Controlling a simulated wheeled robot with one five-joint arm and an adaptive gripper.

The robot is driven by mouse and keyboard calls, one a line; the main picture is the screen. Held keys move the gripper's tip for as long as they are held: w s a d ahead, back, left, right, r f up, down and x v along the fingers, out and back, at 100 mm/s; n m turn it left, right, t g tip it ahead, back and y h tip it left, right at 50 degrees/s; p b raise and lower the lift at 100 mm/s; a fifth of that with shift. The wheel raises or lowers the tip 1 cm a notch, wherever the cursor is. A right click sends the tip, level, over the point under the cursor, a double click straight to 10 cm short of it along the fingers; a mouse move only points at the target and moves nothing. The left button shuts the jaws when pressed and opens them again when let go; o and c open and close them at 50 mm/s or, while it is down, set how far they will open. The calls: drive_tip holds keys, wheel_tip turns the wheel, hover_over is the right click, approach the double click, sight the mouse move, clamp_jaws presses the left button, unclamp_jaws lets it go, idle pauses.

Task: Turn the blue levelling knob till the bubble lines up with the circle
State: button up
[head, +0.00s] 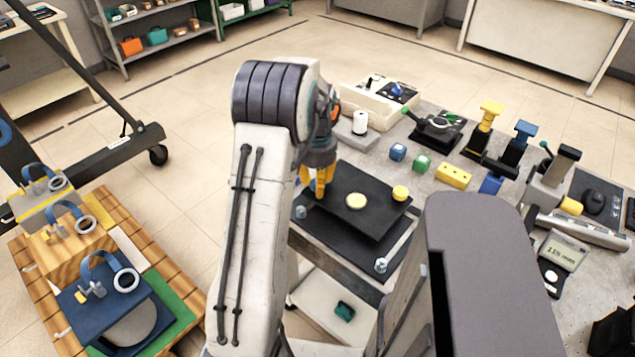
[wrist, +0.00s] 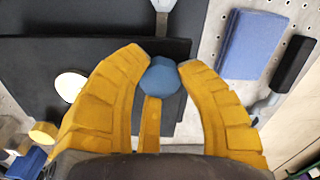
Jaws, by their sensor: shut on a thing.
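The blue levelling knob (wrist: 160,76) sits between the tips of my gripper's yellow fingers (wrist: 166,62) in the wrist view. The fingers are shut on it. In the head view my gripper (head: 318,190) reaches down at the far left corner of the black plate (head: 362,226), and the knob is hidden there. On the plate are a cream disc (head: 356,201) and a yellow disc (head: 400,193). They also show at the left of the wrist view as the cream disc (wrist: 71,86) and the yellow disc (wrist: 43,132). I cannot make out a bubble or a circle.
Small grey fittings stand at the plate's near left (head: 300,212) and near right (head: 381,264). A blue pad (wrist: 252,45) lies right of the fingers.

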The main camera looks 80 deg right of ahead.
drive_tip(key=shift+a+f, duration=0.15)
drive_tip(key=shift+f, duration=0.05)
drive_tip(key=o, duration=1.2)
drive_tip(key=shift+r, duration=0.1)
drive_tip(key=shift+d, duration=0.2)
wheel_tip(320, 180, up, 12)
drive_tip(key=shift+a, duration=0.15)
idle(0.4)
